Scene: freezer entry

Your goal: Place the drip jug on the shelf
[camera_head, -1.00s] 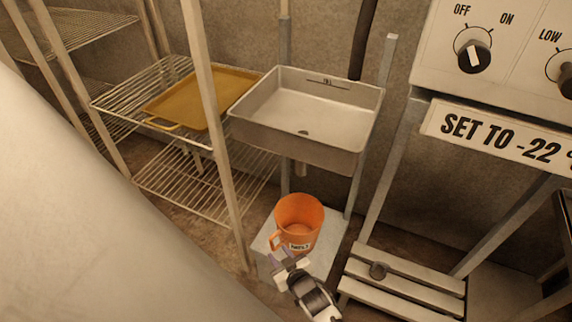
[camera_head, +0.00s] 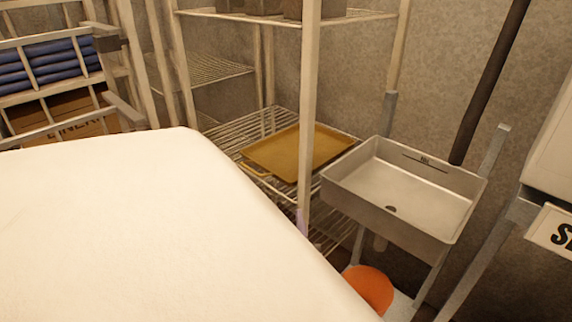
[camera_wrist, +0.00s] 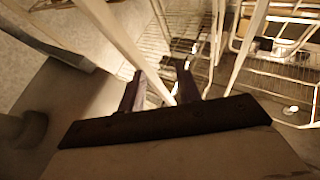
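The orange drip jug (camera_head: 370,288) shows in part at the bottom of the head view, over a pale stand (camera_head: 402,308) below the sink. My own white body hides the rest, so its handle and label do not show. The wire shelf (camera_head: 240,133) stands left of the sink and holds a yellow tray (camera_head: 298,152). In the wrist view my gripper (camera_wrist: 160,90) has its two dark fingers apart, with nothing held between them. A pale post shows beyond the gap. In the head view only purple bits of the fingers show by the front rack post.
The metal sink (camera_head: 395,205) stands right of the rack. A rack post (camera_head: 308,110) rises in front of the wire shelf. An upper shelf (camera_head: 355,17) carries grey containers. Blue folded items (camera_head: 45,68) sit at far left. The tray is empty.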

